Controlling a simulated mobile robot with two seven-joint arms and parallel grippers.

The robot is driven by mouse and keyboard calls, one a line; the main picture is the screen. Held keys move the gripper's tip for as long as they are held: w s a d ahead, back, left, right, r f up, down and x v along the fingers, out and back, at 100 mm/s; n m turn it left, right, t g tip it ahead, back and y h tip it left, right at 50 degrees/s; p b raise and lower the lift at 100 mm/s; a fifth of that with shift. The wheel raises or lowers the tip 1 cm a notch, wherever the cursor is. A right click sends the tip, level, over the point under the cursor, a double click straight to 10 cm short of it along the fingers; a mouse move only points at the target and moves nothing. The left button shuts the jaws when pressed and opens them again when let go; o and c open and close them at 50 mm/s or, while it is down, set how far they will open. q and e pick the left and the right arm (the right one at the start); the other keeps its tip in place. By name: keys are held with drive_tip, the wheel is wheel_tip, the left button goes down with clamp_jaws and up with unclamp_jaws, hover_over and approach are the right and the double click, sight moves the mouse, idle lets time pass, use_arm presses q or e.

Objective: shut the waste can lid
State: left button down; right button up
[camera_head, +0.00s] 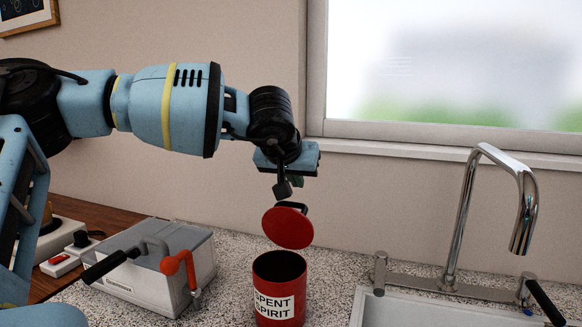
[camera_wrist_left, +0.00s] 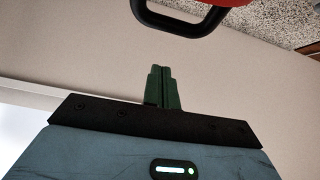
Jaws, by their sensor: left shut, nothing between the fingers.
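The red waste can (camera_head: 280,290), labelled "SPENT SPIRIT", stands upright on the counter with its dark mouth showing. Its round red lid (camera_head: 288,228) is raised, tilted up behind the mouth, with a black handle (camera_head: 292,206) at its top edge. My left gripper (camera_head: 297,182) is above and behind the lid, its green fingers partly hidden by my wrist. In the left wrist view the fingers (camera_wrist_left: 163,85) are together and empty, apart from the black handle (camera_wrist_left: 183,24). A sliver of the red lid (camera_wrist_left: 232,2) shows at the top edge. My right gripper is not in view.
A sink (camera_head: 420,310) with a tall chrome tap (camera_head: 465,210) is at the right. The wall and window sill (camera_head: 450,150) are behind.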

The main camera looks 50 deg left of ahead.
sight(291, 222)
use_arm(q)
drive_tip(key=s+d, duration=0.1)
drive_tip(key=s+f, duration=0.1)
drive_tip(key=s, duration=0.1)
drive_tip(key=shift+d, duration=0.4)
drive_tip(key=shift+s+f, duration=0.15)
drive_tip(key=shift+f, duration=0.1)
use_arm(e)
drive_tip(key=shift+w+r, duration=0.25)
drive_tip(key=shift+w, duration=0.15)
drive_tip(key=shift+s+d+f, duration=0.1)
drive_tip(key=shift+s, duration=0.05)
